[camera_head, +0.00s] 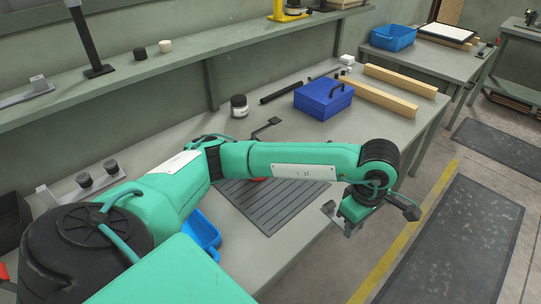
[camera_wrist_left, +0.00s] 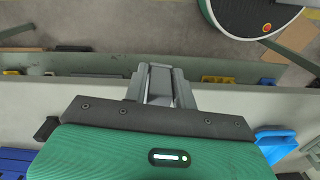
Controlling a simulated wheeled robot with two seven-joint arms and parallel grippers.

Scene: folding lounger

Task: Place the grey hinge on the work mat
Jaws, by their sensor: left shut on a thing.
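My left gripper (camera_head: 347,226) is at the bench's front edge, to the right of the work mat. In the left wrist view its fingers (camera_wrist_left: 160,90) are closed on a grey piece, which looks like the grey hinge (camera_wrist_left: 160,82). In the head view the gripper and wrist mostly hide what is held. The work mat (camera_head: 262,215) is dark and ribbed and lies flat on the bench. My left arm crosses above its far part. The visible part of the mat has no hinge on it. My right gripper is not in view.
A blue box (camera_head: 322,98) with a handle and two wooden beams (camera_head: 378,97) stand at the back right. A blue scoop-like item (camera_head: 203,232) lies left of the mat. A dark jar (camera_head: 239,106) and a black bracket (camera_head: 266,128) are behind it.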

